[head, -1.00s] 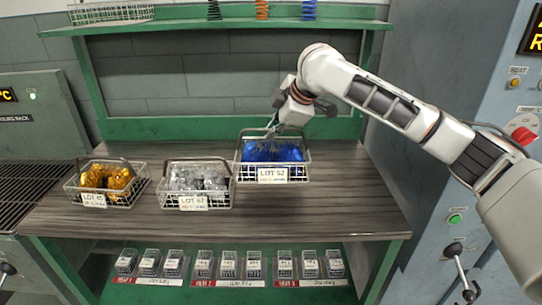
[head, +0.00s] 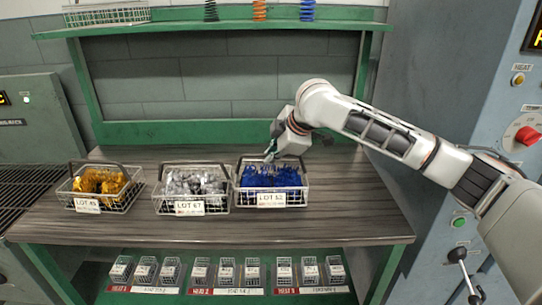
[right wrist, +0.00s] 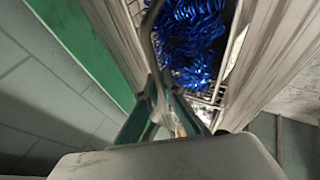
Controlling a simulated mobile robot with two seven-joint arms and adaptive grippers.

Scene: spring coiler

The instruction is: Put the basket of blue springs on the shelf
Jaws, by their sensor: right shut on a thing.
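The wire basket of blue springs (head: 271,178), labelled LOT 52, is at the right end of the row of baskets over the wooden bench (head: 330,222). My right gripper (head: 271,156) is above its back edge, shut on the basket's handle. The right wrist view shows the blue springs (right wrist: 190,42) and the thin dark handle running to my gripper's fingers (right wrist: 172,112). I cannot tell if the basket touches the bench. The green shelf (head: 220,26) runs along the top of the frame behind the bench. My left gripper is not in view.
A basket of grey springs (head: 192,184) is close left of the blue one; a basket of gold springs (head: 101,184) is farther left. The shelf holds an empty-looking wire basket (head: 107,13) and several sample springs (head: 259,10). Small bins (head: 228,271) line the lower shelf.

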